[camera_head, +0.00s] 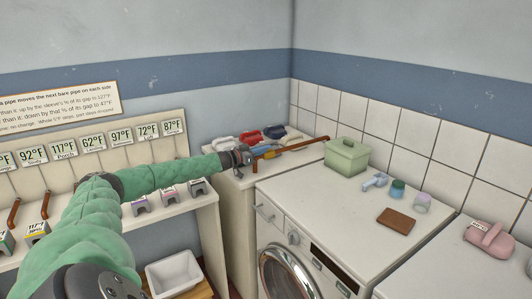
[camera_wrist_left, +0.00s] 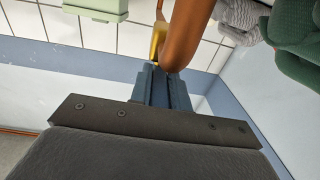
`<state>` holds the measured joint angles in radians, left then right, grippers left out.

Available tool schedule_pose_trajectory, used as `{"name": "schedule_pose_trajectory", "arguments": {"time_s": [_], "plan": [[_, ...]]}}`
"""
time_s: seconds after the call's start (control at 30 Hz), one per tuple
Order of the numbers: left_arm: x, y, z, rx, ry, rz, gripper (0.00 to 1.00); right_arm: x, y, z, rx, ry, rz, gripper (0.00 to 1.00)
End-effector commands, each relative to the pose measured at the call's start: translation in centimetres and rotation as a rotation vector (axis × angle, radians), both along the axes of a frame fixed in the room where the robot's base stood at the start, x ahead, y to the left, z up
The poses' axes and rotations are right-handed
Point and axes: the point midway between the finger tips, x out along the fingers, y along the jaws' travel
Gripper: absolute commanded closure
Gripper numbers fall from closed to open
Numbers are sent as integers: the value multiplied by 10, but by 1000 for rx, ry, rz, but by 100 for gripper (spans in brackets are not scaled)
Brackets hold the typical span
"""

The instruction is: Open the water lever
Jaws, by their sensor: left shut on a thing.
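The water lever, a yellow handle (camera_head: 266,155), lies beside a copper pipe (camera_head: 300,145) on the counter left of the washer. My left gripper (camera_head: 246,157) reaches it from the left. In the left wrist view the blue fingers of my left gripper (camera_wrist_left: 162,88) are shut on the yellow lever (camera_wrist_left: 157,42). The copper pipe (camera_wrist_left: 188,32) passes close beside the fingertips there; I cannot tell whether it touches them. The part of the lever between the fingers is hidden. My right gripper is not in view.
Folded cloths (camera_head: 262,135) lie behind the pipe. A green box (camera_head: 347,156), a brown block (camera_head: 396,217) and small items stand on the white washer (camera_head: 310,200). A rack with temperature signs (camera_head: 92,142) and a white bin (camera_head: 173,274) are at the left.

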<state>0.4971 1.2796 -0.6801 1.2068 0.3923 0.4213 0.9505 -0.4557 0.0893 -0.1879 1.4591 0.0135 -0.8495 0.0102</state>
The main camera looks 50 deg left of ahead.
Motion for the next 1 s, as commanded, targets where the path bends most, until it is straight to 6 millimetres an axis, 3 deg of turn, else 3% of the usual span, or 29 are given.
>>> {"name": "schedule_pose_trajectory", "arguments": {"time_s": [0.23, 0.73, 0.77, 0.83, 1.0], "plan": [[-8, 10, 1, 1, 0, -29, 100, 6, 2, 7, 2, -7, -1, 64], [-9, 12, 1, 1, -1, -37, 100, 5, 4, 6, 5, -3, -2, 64], [-9, 12, 1, 1, -1, -37, 76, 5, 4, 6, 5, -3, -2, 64], [-9, 12, 1, 1, -1, -37, 62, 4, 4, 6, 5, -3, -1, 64], [-9, 11, 0, 1, -1, -38, 60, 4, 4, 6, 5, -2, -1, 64]]}}
